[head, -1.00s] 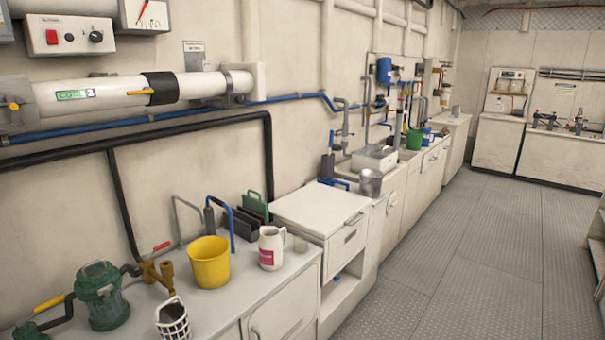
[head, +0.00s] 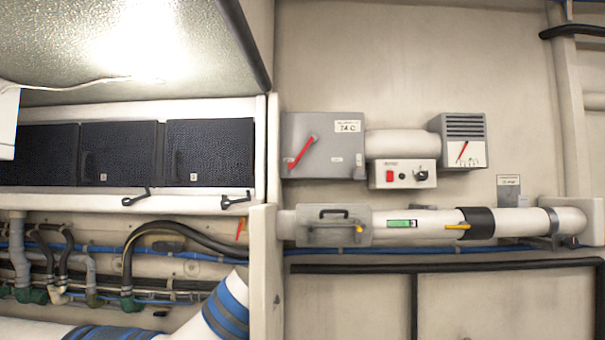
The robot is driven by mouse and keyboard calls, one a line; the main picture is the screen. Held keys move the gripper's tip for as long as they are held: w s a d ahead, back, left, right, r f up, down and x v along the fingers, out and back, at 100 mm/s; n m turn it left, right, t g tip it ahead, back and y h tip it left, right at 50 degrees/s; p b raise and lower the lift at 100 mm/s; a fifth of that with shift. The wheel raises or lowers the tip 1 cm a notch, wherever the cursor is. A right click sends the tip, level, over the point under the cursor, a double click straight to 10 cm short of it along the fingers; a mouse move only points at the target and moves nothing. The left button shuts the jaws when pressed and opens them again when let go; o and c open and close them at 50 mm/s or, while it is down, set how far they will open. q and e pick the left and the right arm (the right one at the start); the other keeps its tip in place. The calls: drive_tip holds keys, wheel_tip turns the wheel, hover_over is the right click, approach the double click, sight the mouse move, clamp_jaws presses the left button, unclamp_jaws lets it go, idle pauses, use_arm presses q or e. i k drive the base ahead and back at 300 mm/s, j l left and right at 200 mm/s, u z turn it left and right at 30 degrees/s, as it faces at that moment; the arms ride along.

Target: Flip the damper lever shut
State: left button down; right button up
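A red lever (head: 302,152) is on the front of a grey wall box (head: 330,160) in the head view, right of the upright post. The box has a label reading about "74 C" and small markings too small to read. A round pale duct (head: 402,143) runs from it to a grey louvred unit (head: 462,127) with a red-needle dial. Neither of my grippers is in view.
Below, a white pipe (head: 435,224) carries a green display, a black sleeve and yellow handles. A control box (head: 402,174) has a red switch and a black knob. Left of the post are black-mesh lockers (head: 209,153) and several hoses. A low ceiling panel (head: 120,50) overhangs the left.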

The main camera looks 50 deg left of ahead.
sight(312, 138)
drive_tip(key=j+u, duration=0.2)
drive_tip(key=u, duration=1.45)
drive_tip(key=j, duration=1.05)
drive_tip(key=i+j, duration=0.1)
drive_tip(key=j, duration=1)
drive_tip(key=i+z, duration=0.05)
